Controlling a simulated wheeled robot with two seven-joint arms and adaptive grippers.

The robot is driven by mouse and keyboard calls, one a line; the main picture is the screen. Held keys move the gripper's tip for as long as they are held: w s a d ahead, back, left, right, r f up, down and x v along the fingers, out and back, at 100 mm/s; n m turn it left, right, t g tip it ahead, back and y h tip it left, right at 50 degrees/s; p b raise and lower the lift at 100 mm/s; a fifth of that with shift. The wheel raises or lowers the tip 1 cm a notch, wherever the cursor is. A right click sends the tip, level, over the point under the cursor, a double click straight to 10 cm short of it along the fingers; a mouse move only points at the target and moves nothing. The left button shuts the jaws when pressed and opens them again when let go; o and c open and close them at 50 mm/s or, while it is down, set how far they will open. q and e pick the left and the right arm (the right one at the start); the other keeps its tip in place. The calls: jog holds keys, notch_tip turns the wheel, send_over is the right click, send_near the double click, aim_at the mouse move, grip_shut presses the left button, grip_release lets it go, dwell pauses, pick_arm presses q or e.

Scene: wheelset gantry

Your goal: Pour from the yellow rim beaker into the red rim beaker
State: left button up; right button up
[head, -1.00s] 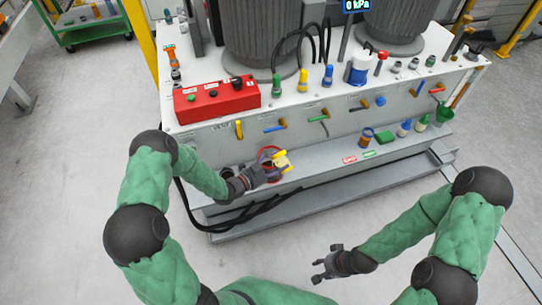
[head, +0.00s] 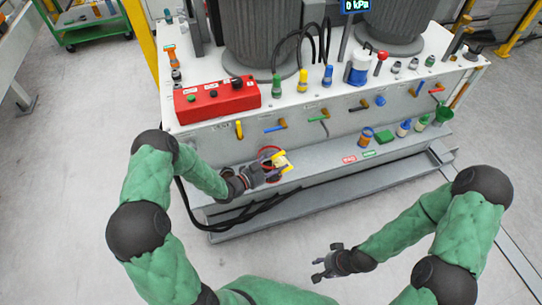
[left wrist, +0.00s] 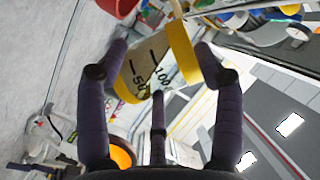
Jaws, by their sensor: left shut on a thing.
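The yellow rim beaker (head: 280,163) is in the grasp of my left gripper (head: 272,171), above the lower ledge of the machine. In the left wrist view the clear beaker, with dark scale marks and a yellow band (left wrist: 184,55), sits between my left gripper's fingers (left wrist: 165,80). It looks tilted; whether liquid is flowing out cannot be told. A red rim (left wrist: 118,5) shows at the top edge of the left wrist view. My right gripper (head: 328,263) is open and empty over the floor.
The ledge (head: 322,171) runs along the machine's front. An orange-and-blue cup (head: 367,136), a green block (head: 385,137) and several small bottles stand farther right. A red control box (head: 217,100) sits on top. Handles stick out above the ledge; black cables hang below.

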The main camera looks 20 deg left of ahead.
pick_arm(q)
jog(key=shift+f, duration=0.1)
dwell(0.3)
jog(key=shift+w+a+r+n+p, duration=0.15)
jog(key=shift+r+n+p, duration=0.15)
jog(key=shift+n+p, duration=0.75)
dwell(0.4)
jog(key=shift+w+a+r+n+g, duration=0.3)
jog(key=shift+w+a+n+g, duration=0.1)
jog(key=shift+w+a+n, duration=0.25)
dwell(0.7)
jog(key=shift+w+a+f+n+h+b, duration=0.1)
jog(key=shift+f+n+h+b, duration=0.05)
jog(key=shift+f+n+b, duration=0.15)
jog(key=shift+w+a+f+n+h+b, duration=0.1)
jog(key=shift+f+n+h, duration=0.05)
jog(key=shift+n, duration=0.25)
dwell(0.7)
jog(key=shift+a+r+n, duration=0.1)
jog(key=shift+n, duration=0.3)
